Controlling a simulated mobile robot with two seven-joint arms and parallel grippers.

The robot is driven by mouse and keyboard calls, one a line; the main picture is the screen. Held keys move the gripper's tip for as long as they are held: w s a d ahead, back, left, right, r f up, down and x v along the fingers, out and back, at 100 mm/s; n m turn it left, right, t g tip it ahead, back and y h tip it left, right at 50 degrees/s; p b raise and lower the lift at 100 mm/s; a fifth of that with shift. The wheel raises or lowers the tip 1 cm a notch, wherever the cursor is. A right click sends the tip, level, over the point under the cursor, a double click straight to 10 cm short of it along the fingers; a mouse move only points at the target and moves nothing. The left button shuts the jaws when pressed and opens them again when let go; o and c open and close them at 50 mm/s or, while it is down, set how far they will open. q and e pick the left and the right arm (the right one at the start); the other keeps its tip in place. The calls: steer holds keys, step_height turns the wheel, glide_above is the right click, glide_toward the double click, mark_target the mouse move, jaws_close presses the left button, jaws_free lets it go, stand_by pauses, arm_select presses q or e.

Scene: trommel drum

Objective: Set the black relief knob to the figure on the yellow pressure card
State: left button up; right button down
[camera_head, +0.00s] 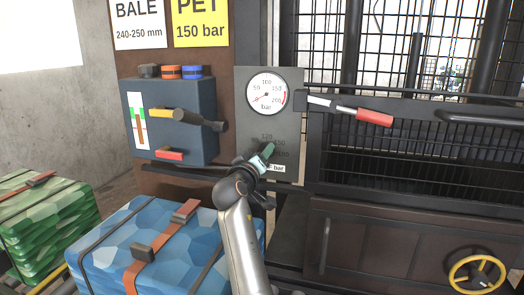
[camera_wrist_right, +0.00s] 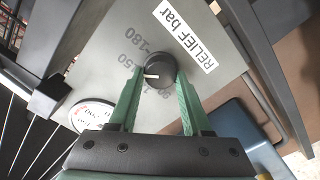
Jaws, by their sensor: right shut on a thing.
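The black relief knob (camera_wrist_right: 158,72) sits on a grey panel (camera_wrist_right: 100,75) beside a white label reading "RELIEF bar" (camera_wrist_right: 185,35). Its white mark points left in the right wrist view, towards the "150" figure, which a finger partly covers. "180" stands above that and a smaller figure is partly hidden below the knob. My right gripper (camera_wrist_right: 158,82) has its green fingers on both sides of the knob, shut on it; it also shows in the head view (camera_head: 263,156), hiding the knob there. The yellow pressure card (camera_head: 201,23) reads "PET 150 bar". My left gripper is not in view.
A round pressure gauge (camera_head: 267,91) is above the knob. A blue-grey control box (camera_head: 195,95) with levers stands left of it, and a red-handled lever (camera_head: 373,117) right. A blue bale (camera_head: 180,245) lies below, close to my right arm.

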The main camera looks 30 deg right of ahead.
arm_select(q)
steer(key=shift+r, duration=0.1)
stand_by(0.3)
arm_select(e)
steer(key=shift+c, duration=1.7)
jaws_free()
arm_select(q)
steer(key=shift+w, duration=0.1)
